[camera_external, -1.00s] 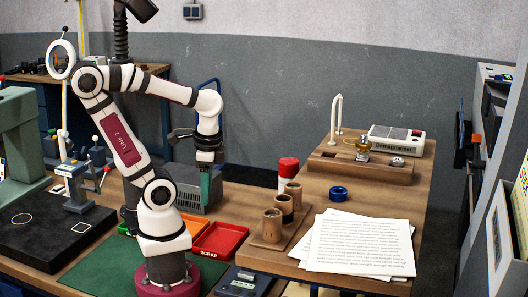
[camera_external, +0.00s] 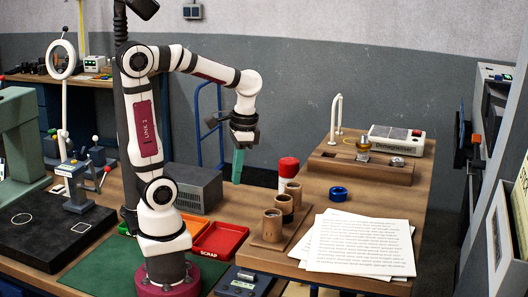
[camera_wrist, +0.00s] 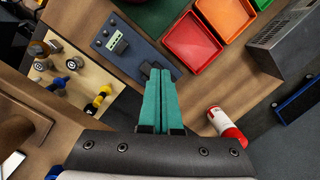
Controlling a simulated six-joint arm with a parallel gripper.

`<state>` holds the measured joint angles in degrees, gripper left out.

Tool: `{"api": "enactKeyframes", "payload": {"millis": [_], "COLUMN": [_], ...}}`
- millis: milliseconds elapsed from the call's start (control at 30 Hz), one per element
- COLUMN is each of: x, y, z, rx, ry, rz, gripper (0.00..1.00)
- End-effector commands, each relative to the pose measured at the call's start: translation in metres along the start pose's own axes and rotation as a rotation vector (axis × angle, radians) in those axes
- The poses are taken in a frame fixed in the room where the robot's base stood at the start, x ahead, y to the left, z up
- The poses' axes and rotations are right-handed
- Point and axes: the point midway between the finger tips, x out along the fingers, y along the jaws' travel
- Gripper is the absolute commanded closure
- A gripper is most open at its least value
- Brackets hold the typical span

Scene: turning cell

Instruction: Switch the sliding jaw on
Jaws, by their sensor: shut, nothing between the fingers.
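My gripper (camera_external: 237,181) has long teal fingers that point down, shut and empty, in the air in front of the grey wall. In the wrist view the fingers (camera_wrist: 159,75) lie together, their tips in line with the lower end of a blue unit. I cannot tell for sure which part is the sliding jaw. A blue-grey bench device (camera_external: 77,188) with a red-tipped lever stands at the left on the black plate, far from my gripper. The blue unit (camera_external: 240,284) with a small grey block is at the front edge; it also shows in the wrist view (camera_wrist: 140,52).
Red (camera_external: 219,240) and orange (camera_external: 193,226) trays lie beside a grey vented box (camera_external: 193,186). A red-and-white bottle (camera_external: 288,172), brown cups (camera_external: 272,226) and papers (camera_external: 358,244) occupy the right bench. A Demagnetiser box (camera_external: 397,140) stands at its back.

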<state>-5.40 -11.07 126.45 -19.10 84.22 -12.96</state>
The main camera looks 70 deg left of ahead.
Motion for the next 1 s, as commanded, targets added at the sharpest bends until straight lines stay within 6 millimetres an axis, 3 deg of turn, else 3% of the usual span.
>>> {"api": "enactKeyframes", "payload": {"millis": [33,100,200,333,500,833,1000], "x": [-0.001,0.001,0.016,0.039,0.054,0.056,0.079], "y": [-0.011,-0.026,-0.050,-0.073,-0.086,-0.086,-0.079], "z": [-0.028,-0.066,-0.111,-0.149,-0.166,-0.167,-0.163], "rx": [-0.103,-0.257,-0.444,-0.615,-0.703,-0.706,-0.705], "ry": [-0.031,-0.067,-0.116,-0.163,-0.187,-0.188,-0.191], "rz": [0.034,0.081,0.136,0.185,0.210,0.211,0.210], "gripper": [1.00,1.00,1.00,1.00,1.00,1.00,1.00]}}
